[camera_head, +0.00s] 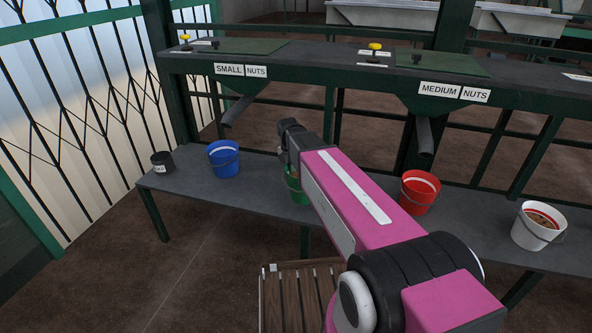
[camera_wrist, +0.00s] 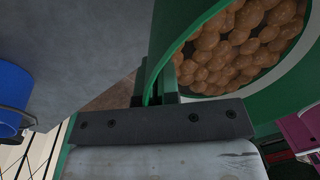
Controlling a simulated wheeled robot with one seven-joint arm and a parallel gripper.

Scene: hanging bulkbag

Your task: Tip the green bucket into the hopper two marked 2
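The green bucket (camera_head: 297,191) is on the grey bench, mostly hidden behind my pink arm. In the wrist view the green bucket (camera_wrist: 290,75) is large at the upper right and full of round brown nuts. My gripper (camera_wrist: 158,88) is at its rim, with one dark finger on each side of the bucket wall, apparently shut on it. In the head view the fingers are hidden by my wrist. Two hopper stations carry signs reading SMALL NUTS (camera_head: 241,71) and MEDIUM NUTS (camera_head: 453,92). I cannot make out a hopper marked 2.
On the bench (camera_head: 190,182) stand a small black pot (camera_head: 162,163), a blue bucket (camera_head: 224,160), a red bucket (camera_head: 419,193) and a white bucket (camera_head: 538,226) with contents. Dark chutes (camera_head: 424,138) hang above the bench. A wooden slatted pallet (camera_head: 297,295) lies in front.

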